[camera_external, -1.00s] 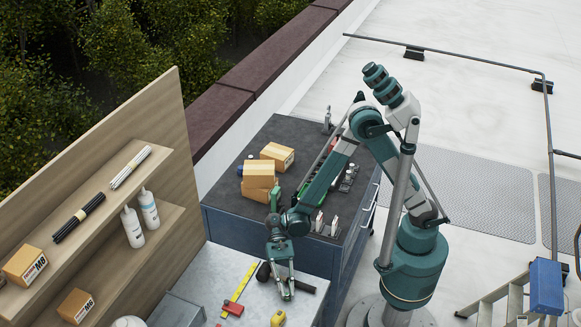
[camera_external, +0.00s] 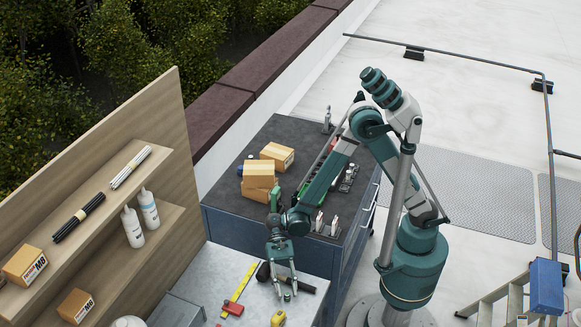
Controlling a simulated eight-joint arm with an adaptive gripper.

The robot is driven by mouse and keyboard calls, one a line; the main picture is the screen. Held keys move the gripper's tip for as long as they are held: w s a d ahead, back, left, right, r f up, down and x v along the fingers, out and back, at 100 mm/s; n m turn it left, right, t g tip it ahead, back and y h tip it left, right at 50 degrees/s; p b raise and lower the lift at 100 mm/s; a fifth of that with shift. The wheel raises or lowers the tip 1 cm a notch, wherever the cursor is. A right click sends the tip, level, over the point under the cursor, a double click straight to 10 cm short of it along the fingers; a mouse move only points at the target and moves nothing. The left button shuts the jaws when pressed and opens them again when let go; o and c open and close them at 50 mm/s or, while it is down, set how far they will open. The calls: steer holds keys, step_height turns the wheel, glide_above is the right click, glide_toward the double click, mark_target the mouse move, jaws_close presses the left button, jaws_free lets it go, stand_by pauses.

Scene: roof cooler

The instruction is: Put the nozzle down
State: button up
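My gripper (camera_external: 286,293) points down over the light grey worktop, low near its surface. Its two fingers stand apart, so it looks open. A small dark piece (camera_external: 287,297), which may be the nozzle, shows between the fingertips. It is too small to tell its shape or whether a finger touches it. A black tool with a rounded end (camera_external: 263,272) lies on the worktop behind the fingers, which partly hide it.
On the worktop (camera_external: 232,262) lie a yellow ruler (camera_external: 242,283), a red item (camera_external: 232,309) and a yellow tape measure (camera_external: 278,318). A wooden shelf (camera_external: 160,225) with bottles stands left. A dark cabinet top (camera_external: 290,135) behind holds cardboard boxes (camera_external: 258,175).

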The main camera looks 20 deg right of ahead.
steer(key=p+v, duration=0.2)
steer(key=v, duration=1)
stand_by(1.0)
steer(key=shift+w+r, duration=0.15)
steer(key=shift+w, duration=0.3)
steer(key=w+d+r+t+y, duration=0.1)
steer(key=w+d+r+t, duration=0.15)
steer(key=w+d, duration=0.4)
steer(key=w+d+r+t+y, duration=0.2)
steer(key=w+d+t, duration=0.1)
steer(key=w, duration=0.7)
steer(key=w+d+r+t+y, duration=0.1)
steer(key=w+d+r+t, duration=0.25)
steer(key=w, duration=0.45)
steer(key=w+d+r+t, duration=0.15)
steer(key=w+d, duration=0.35)
steer(key=d, duration=0.5)
steer(key=w+d+r+t, duration=0.1)
steer(key=w+d+t, duration=0.2)
steer(key=w+d, duration=0.45)
steer(key=d+r+n+t+h, duration=0.1)
steer(key=d+t+h, duration=0.2)
steer(key=d, duration=1.5)
steer(key=s+d+r+n+t+h, duration=0.1)
steer(key=d+r+t+h, duration=0.1)
steer(key=d, duration=1.6)
steer(key=shift+d+t+h, duration=0.15)
steer(key=shift+t+h, duration=0.75)
steer(key=shift+t, duration=0.05)
